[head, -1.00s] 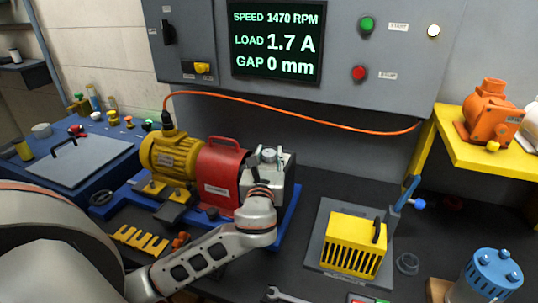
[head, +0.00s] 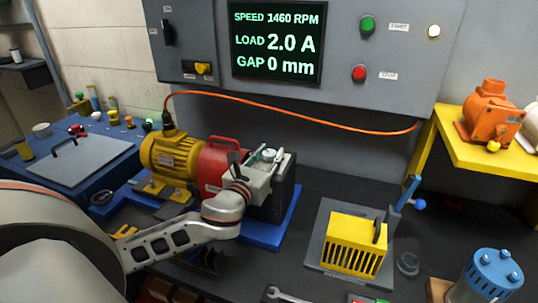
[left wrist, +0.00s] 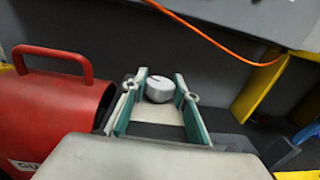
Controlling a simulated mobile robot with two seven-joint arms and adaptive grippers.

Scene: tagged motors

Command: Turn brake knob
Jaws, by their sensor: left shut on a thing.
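The brake knob (head: 268,154) is a round grey knob on top of the dark brake block (head: 284,193), at the right end of the motor set. My left gripper (head: 264,162) comes in from the lower left and is shut on the knob. In the left wrist view the knob (left wrist: 159,90) sits between the far ends of the two teal-lined fingers (left wrist: 157,103). A dark mark shows on its top. The wall display (head: 277,42) reads speed 1460 RPM, load 2.0 A and gap 0 mm. My right gripper is not in view.
A red coupling guard (head: 221,160) with a handle and a yellow motor (head: 170,151) stand left of the brake. An orange cable (head: 300,122) hangs behind. A yellow vented box (head: 355,244) stands to the right, with clear dark bench between it and the brake.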

